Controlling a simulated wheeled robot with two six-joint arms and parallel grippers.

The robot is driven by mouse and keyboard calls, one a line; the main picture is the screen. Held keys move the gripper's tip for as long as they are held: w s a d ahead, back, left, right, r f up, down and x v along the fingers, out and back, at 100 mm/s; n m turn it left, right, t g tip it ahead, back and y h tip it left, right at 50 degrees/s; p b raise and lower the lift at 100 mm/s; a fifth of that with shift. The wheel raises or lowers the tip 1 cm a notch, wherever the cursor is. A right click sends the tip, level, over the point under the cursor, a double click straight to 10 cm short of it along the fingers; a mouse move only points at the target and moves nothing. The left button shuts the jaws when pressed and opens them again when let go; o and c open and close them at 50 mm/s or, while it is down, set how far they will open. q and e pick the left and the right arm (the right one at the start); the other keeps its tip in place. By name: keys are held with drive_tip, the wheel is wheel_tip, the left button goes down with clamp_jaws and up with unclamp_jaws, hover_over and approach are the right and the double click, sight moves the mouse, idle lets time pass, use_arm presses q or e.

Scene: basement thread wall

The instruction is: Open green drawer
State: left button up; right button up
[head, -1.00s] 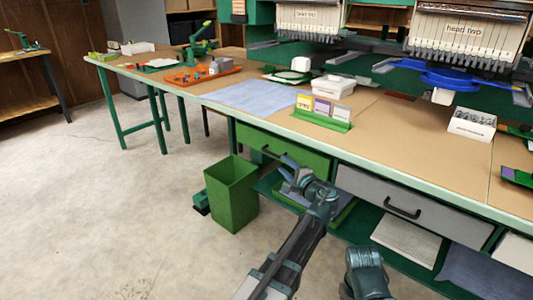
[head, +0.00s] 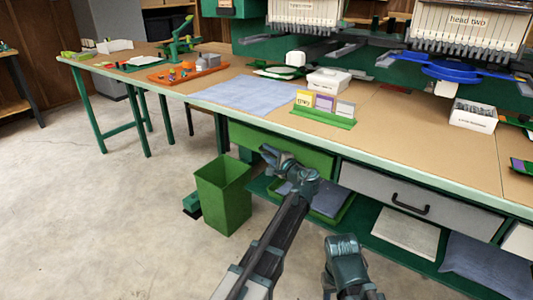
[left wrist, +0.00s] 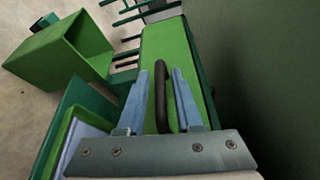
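The green drawer (head: 308,158) is under the left part of the workbench, its front looking flush with the bench. In the left wrist view the green drawer front (left wrist: 178,40) carries a black bar handle (left wrist: 161,85). My left gripper (head: 268,153) is at the drawer front and hides the handle in the head view. In the left wrist view the two fingers of my left gripper (left wrist: 160,88) are apart, one on each side of the handle, with gaps showing. My right gripper cannot be made out; only part of that arm shows at the bottom of the head view.
A green bin (head: 223,196) stands on the floor left of the drawer. A grey drawer (head: 385,190) is to the right. A lower shelf with a green tray (head: 340,212) lies beneath. The floor at left is clear.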

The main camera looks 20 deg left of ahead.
use_arm(q)
clamp_jaws()
idle(1.2)
